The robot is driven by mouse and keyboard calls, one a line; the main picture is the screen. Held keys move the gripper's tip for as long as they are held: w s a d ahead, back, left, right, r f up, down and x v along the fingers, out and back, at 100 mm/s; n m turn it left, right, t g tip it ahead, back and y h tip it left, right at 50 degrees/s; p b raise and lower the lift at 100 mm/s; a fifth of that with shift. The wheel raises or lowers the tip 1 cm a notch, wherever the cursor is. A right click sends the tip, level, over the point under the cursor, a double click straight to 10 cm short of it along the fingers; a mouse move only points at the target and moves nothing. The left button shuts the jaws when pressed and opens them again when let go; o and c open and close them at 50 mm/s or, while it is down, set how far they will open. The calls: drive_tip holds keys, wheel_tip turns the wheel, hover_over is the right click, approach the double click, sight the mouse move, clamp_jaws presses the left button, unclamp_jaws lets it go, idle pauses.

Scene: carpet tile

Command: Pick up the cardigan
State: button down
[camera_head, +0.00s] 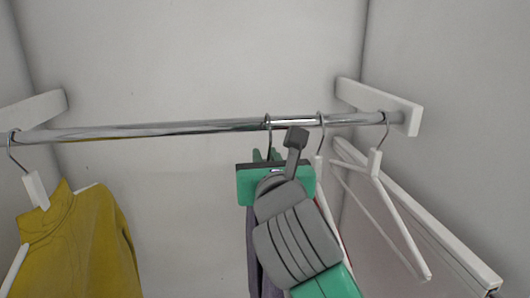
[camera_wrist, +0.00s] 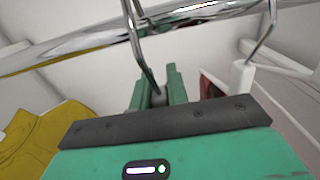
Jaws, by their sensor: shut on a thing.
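My gripper (camera_head: 266,156) is up at the rail, mostly hidden behind my own wrist in the head view. In the wrist view its two green fingers (camera_wrist: 158,94) are shut on the base of a metal hanger hook (camera_wrist: 143,62), just below the rail. A grey-purple garment (camera_head: 253,255) hangs below and behind my gripper, mostly hidden by my arm. It seems to hang from this hook, but the join is hidden. A mustard-yellow garment (camera_head: 80,240) hangs on a white hanger at the left. I cannot tell for certain which garment is the cardigan.
The chrome rail (camera_head: 170,129) runs across on white side brackets (camera_head: 378,105). Right of my gripper are a white hanger with a narrow strip of red cloth (camera_head: 322,200) and an empty white hanger (camera_head: 402,225). The rail is clear between the yellow garment and my gripper.

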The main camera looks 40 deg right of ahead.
sight(267, 274)
wheel_tip(267, 274, down, 7)
drive_tip(key=s+b, duration=0.1)
drive_tip(key=b, duration=0.2)
drive_tip(key=v, duration=0.5)
drive_tip(key=b+v, duration=0.1)
drive_tip(key=v, duration=0.5)
drive_tip(key=f+b+v, duration=0.1)
drive_tip(key=v, duration=0.5)
drive_tip(key=shift+w+a, duration=0.2)
drive_tip(key=shift+a, duration=0.1)
idle(0.5)
